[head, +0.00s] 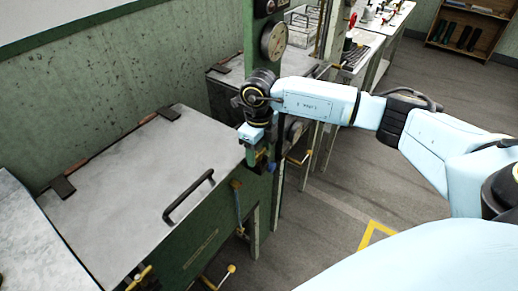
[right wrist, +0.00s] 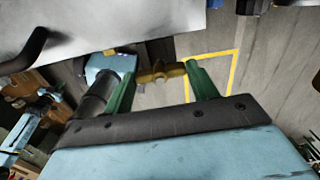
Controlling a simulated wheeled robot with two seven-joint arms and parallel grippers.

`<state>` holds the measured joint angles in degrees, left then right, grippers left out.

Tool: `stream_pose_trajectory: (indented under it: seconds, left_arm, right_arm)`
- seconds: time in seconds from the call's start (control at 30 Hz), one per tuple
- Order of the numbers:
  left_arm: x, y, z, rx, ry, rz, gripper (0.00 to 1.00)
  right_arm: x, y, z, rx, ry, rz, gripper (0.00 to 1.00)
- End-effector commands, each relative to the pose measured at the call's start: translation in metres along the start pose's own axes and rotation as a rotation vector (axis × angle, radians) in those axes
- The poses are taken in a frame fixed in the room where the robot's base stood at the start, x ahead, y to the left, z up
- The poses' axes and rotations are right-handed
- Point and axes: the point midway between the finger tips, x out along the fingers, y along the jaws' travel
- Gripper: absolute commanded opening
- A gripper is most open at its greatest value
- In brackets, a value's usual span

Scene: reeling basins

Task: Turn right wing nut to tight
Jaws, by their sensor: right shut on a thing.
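The right wing nut (right wrist: 160,73) is a small brass piece with two wings, seen between my green fingers in the right wrist view. My right gripper (right wrist: 162,86) is shut on it. In the head view my right gripper (head: 260,158) points down at the right front corner of the grey metal lid (head: 150,165), and it hides the wing nut there. The lid lies flat on the green basin (head: 205,240) and has a black handle (head: 188,196). How tight the nut is cannot be seen. My left gripper is not in view.
A green post with a round gauge (head: 273,41) stands just behind my right gripper. Brass-coloured fittings (head: 236,185) sit on the basin's front. Another basin and a white bench (head: 390,20) stand farther back.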

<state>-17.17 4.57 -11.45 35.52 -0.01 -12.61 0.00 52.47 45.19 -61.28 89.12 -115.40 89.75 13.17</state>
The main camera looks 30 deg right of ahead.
Motion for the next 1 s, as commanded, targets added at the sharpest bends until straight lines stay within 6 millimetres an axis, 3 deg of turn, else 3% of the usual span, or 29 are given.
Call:
stream_pose_trajectory:
  seconds: [0.63, 0.67, 0.8, 1.0]
  left_arm:
    - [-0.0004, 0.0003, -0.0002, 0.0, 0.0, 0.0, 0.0]
    - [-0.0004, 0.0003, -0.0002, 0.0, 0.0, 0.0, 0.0]
    - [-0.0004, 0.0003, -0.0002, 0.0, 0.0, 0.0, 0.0]
    - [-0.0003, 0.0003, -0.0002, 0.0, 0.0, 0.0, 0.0]
  right_arm:
    - [-0.0019, -0.0015, 0.0008, 0.05, -0.003, -0.002, 0.35]
    - [-0.0019, -0.0014, 0.0008, 0.05, -0.003, -0.002, 0.62]
    - [-0.0013, -0.001, 0.0005, 0.048, -0.002, -0.002, 0.8]
    - [-0.0006, -0.0005, 0.0003, 0.046, -0.001, -0.001, 0.8]
